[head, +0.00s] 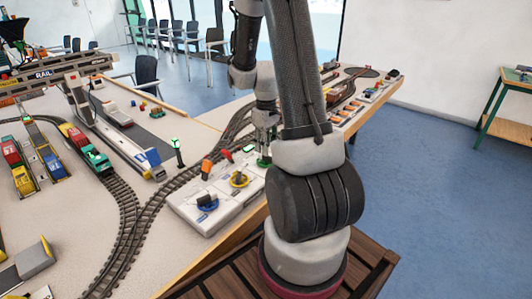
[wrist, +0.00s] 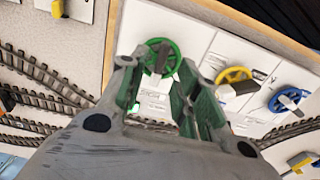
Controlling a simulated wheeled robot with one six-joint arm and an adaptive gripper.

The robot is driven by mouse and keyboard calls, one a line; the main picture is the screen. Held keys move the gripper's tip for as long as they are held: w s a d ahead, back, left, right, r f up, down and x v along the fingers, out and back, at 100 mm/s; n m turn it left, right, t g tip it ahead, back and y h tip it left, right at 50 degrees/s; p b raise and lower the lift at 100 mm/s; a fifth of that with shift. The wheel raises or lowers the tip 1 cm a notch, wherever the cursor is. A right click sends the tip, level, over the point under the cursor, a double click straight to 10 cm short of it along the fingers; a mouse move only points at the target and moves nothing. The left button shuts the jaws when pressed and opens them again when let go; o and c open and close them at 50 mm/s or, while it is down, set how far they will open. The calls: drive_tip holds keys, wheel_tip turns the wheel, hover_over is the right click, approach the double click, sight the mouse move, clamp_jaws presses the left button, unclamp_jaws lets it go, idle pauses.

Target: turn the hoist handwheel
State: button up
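Three handwheels stand in a row on a white control panel (head: 186,211): a green one (wrist: 171,48), a yellow one (wrist: 226,74) and a blue one (wrist: 277,103). I cannot read which is labelled hoist. In the head view, the yellow wheel (head: 239,180) and blue wheel (head: 208,204) are clear, while the green wheel (head: 263,163) is partly hidden by my gripper (head: 263,145). In the wrist view, my gripper (wrist: 162,62) is open, its fingers apart, with the green wheel showing between and beyond the tips. I cannot tell whether they touch it.
Orange-red levers (head: 207,167) stand behind the wheels on the panel. A model railway track (head: 124,225) curves past the panel's left side. A model gantry crane (head: 72,85) marked RAIL stands at the left. Free blue floor (head: 430,190) lies to the right.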

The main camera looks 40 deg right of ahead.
sight(265, 159)
wheel_tip(265, 159, up, 8)
drive_tip(key=shift+o, duration=0.2)
drive_tip(key=o, duration=0.3)
drive_tip(key=shift+f, duration=0.1)
drive_tip(key=o, duration=0.7)
drive_tip(key=shift+s+a+f+m, duration=0.1)
drive_tip(key=shift+s+f+m, duration=0.05)
drive_tip(key=shift+f+m, duration=0.45)
drive_tip(key=shift+s+a+f+m, duration=0.1)
drive_tip(key=shift+f+m, duration=0.5)
drive_tip(key=shift+c, duration=0.2)
drive_tip(key=m, duration=0.2)
drive_tip(key=f+m, duration=0.1)
drive_tip(key=m, duration=0.2)
drive_tip(key=shift+f+m, duration=0.15)
drive_tip(key=shift+m, duration=0.15)
drive_tip(key=m, duration=0.3)
drive_tip(key=shift+w+f, duration=0.15)
drive_tip(key=shift+f, duration=0.05)
drive_tip(key=m, duration=0.6)
drive_tip(key=shift+w+d+f+m, duration=0.15)
drive_tip(key=shift+w+m, duration=0.1)
drive_tip(key=shift+m, duration=0.15)
wheel_tip(265, 159, down, 8)
drive_tip(key=shift+r, duration=0.2)
